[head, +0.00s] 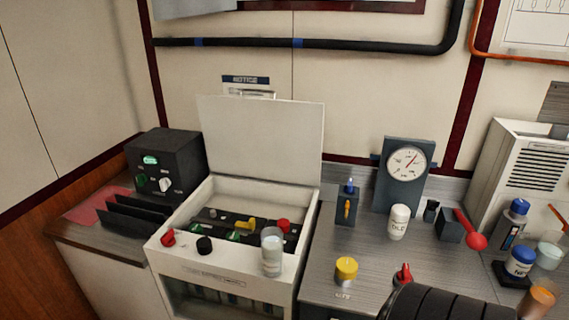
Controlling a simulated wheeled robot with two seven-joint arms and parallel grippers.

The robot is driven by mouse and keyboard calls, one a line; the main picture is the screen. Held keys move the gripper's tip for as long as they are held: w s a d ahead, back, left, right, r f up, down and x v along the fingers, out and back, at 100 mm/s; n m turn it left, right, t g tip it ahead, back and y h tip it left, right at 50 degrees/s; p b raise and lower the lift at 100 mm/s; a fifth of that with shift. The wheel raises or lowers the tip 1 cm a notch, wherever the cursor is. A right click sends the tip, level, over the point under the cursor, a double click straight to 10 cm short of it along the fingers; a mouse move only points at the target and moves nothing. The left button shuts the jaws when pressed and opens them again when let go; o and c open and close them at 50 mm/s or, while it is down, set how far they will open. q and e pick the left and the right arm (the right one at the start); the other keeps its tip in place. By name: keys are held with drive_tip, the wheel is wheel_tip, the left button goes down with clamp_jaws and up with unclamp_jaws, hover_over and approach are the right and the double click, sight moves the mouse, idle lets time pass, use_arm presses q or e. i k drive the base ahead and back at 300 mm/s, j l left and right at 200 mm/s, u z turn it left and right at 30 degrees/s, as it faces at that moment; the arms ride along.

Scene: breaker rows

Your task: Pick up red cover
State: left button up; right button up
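Several small red pieces are in view, and I cannot tell for sure which is the red cover. One red cap (168,238) sits at the front left rim of the open white box (215,262). Another red piece (283,226) sits inside the box at its right, behind a clear glass (272,251). A small red piece (403,274) stands above a black ribbed shape (445,302) at the bottom edge; I cannot tell whether that shape is mine. No fingertips of my left or right gripper show.
The box lid (262,140) stands open. A black cap (204,245) is on the front rim. On the counter to the right are a yellow-capped jar (346,270), a white bottle (398,221), a gauge (407,162) and a red ball-ended handle (472,234). Bottles and cups crowd the far right.

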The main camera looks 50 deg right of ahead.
sight(283, 223)
drive_tip(key=z, duration=1.55)
drive_tip(key=i+j, duration=0.1)
drive_tip(key=j, duration=0.5)
drive_tip(key=i+j+z, duration=0.15)
drive_tip(key=j, duration=0.45)
drive_tip(key=k, duration=0.1)
